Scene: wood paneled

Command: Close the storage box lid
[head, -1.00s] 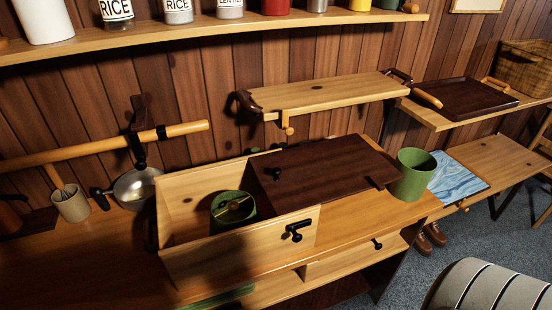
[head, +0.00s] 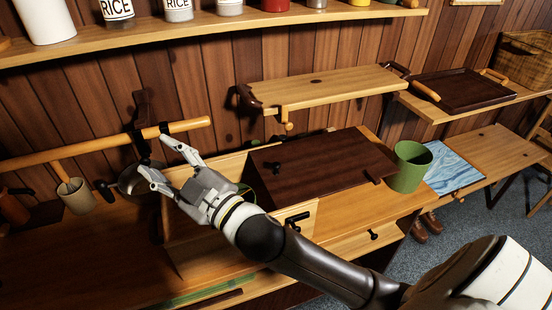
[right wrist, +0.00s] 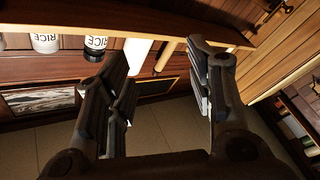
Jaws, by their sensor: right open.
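The storage box (head: 298,219) is a light wooden box on the counter. Its dark brown lid (head: 325,168) covers the right part and leaves the left part uncovered. A small black knob stands on the lid's left end. My right gripper (head: 156,162) is open and empty, reaching across above the uncovered left part of the box, with its fingers pointing to the upper left. My right forearm hides much of the box's front and inside. In the right wrist view the open fingers (right wrist: 165,80) have nothing between them. My left gripper is not in view.
A green cup (head: 409,167) stands just right of the lid. A pan (head: 135,178) hangs near my fingers from a wooden rail (head: 90,150). A beige holder (head: 75,196) stands at the left. A small shelf (head: 330,88) is fixed to the wall behind.

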